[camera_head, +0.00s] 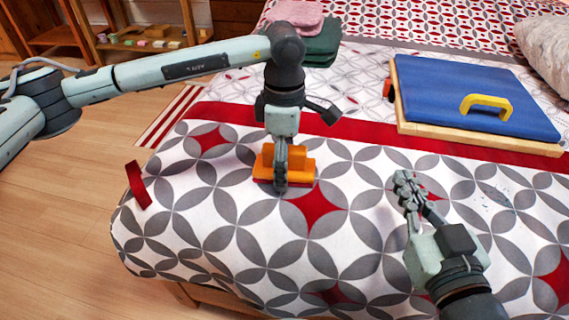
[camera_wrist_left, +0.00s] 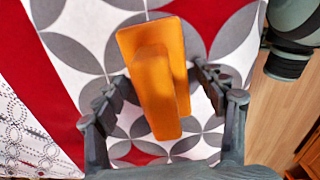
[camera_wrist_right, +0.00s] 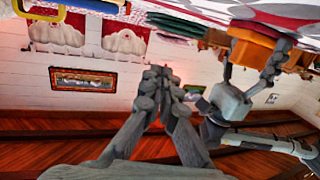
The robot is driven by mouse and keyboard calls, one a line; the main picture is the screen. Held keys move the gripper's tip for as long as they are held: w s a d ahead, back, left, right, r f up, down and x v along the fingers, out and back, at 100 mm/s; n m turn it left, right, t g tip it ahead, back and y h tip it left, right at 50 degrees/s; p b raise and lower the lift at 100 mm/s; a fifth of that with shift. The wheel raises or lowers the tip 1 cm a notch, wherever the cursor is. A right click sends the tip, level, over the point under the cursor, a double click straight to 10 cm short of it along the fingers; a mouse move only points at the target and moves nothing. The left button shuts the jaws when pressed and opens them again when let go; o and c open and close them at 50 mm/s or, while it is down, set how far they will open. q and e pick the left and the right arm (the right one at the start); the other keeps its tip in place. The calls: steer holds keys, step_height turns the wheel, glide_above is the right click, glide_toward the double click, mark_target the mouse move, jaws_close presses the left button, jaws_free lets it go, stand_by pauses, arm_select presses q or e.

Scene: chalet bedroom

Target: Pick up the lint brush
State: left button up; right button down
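The lint brush (camera_head: 301,164) appears to be the orange block with a raised grip, lying on the patterned bedspread in the head view. In the left wrist view the orange piece (camera_wrist_left: 155,75) lies between the fingers. My left gripper (camera_head: 281,172) reaches down over it, pointing at the bed and hiding part of it. Its fingers (camera_wrist_left: 165,88) are apart, one on each side of the grip; I cannot tell whether they touch it. My right gripper (camera_head: 405,190) is off to the right above the bed, with its fingers together and nothing visible between them (camera_wrist_right: 166,80).
A wooden-framed blue board (camera_head: 450,95) with a yellow handle (camera_head: 486,105) lies on the bed at back right. Folded pink (camera_head: 296,16) and green cloths (camera_head: 322,42) lie behind my left arm. A pillow (camera_head: 546,50) is far right.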

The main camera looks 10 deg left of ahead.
arm_select(q)
steer(key=c, duration=1)
steer(key=shift+r, duration=0.15)
steer(key=shift+r, duration=0.35)
step_height(320, 180, up, 4)
steer(key=shift+s+a+f, duration=0.15)
steer(key=shift+f, duration=0.05)
arm_select(e)
steer(key=shift+d+f, duration=0.2)
steer(key=shift+f, duration=0.3)
arm_select(q)
steer(key=s+a+r, duration=0.6)
steer(key=s+a, duration=0.1)
steer(key=s, duration=0.1)
steer(key=shift+a+r, duration=0.25)
steer(key=shift+a, duration=0.15)
arm_select(e)
steer(key=shift+s+d+f+g+h, duration=0.1)
steer(key=shift+d+f+g+h, duration=0.3)
steer(key=shift+f+g, duration=0.15)
